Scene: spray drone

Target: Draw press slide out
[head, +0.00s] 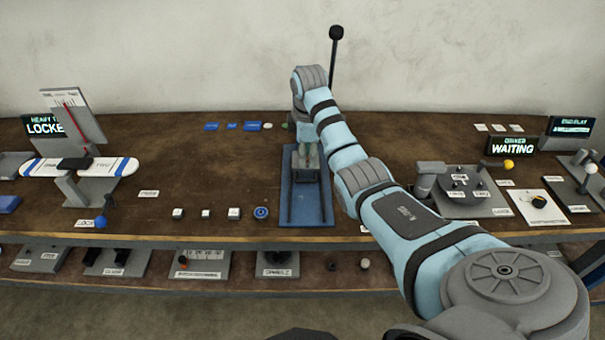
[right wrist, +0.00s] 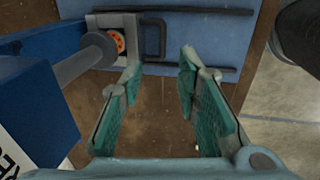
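The press has a blue base (head: 318,205) with two dark rails, on the bench in the middle of the head view. In the right wrist view the base (right wrist: 200,70) carries a grey slide block (right wrist: 98,22) with an orange round piece (right wrist: 117,43) on it. A dark loop handle (right wrist: 162,38) sticks out from the block. A grey ram (right wrist: 85,58) and blue press body (right wrist: 35,95) are at the left. My right gripper (right wrist: 160,65) is open and empty, its fingertips just short of the handle. In the head view the right gripper (head: 307,157) hides much of the press. My left gripper is out of view.
Small white blocks (head: 206,213) and a blue round piece (head: 261,212) lie left of the base. A balance with a blue-ended beam (head: 110,167) stands further left. A grey round fixture (head: 468,185) is right of my arm. A lower shelf holds more devices.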

